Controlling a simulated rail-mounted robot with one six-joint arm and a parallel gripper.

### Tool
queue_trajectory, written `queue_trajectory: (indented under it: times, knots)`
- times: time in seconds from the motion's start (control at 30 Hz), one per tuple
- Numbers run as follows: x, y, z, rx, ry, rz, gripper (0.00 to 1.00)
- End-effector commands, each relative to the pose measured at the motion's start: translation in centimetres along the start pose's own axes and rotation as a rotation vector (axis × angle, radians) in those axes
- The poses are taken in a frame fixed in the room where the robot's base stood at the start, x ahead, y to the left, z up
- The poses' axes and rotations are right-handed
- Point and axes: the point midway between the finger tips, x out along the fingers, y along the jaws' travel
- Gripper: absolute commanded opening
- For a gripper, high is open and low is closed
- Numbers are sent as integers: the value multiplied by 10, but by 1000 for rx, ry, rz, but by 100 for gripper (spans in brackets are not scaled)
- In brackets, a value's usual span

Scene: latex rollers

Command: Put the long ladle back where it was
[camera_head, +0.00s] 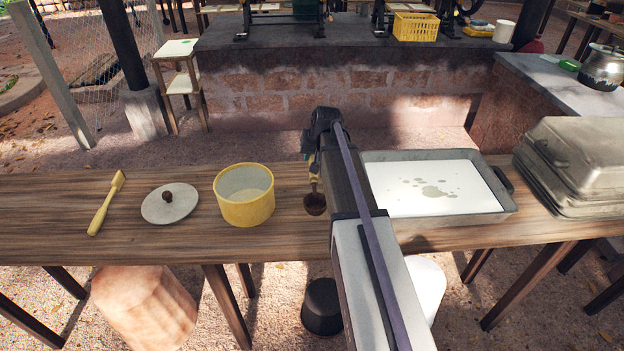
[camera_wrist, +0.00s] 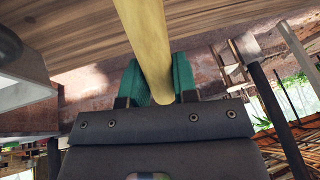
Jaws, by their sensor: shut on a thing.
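The long ladle has a brown bowl (camera_head: 315,205) that hangs over the wooden table between the yellow pot and the metal tray. Its pale yellow handle fills the top middle of the wrist view (camera_wrist: 148,40). My gripper (camera_head: 309,150) is above the table's far side, partly hidden by my arm. In the wrist view its green fingers (camera_wrist: 157,84) are shut on the handle, one on each side. The ladle hangs roughly upright, bowl down. I cannot tell whether the bowl touches the table.
The open yellow pot (camera_head: 244,196), a round lid (camera_head: 170,203) and a yellow spatula-like tool (camera_head: 106,203) are on the left of the table (camera_head: 50,205). The tray (camera_head: 440,220) holds white liquid. Stacked metal trays (camera_head: 575,165) are at the right.

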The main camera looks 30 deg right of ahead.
Motion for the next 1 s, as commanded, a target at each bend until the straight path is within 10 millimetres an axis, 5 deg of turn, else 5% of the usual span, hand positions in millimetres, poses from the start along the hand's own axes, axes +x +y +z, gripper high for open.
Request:
queue_trajectory:
  times: [0.23, 0.63, 0.67, 0.9, 1.0]
  knots:
    - [35, 7, 14, 0, 0, 0, 4]
    - [36, 7, 14, 0, 0, 0, 4]
    - [35, 7, 14, -1, 0, 0, 29]
    - [34, 7, 14, -1, 0, 0, 52]
    - [34, 7, 14, -1, 0, 0, 52]
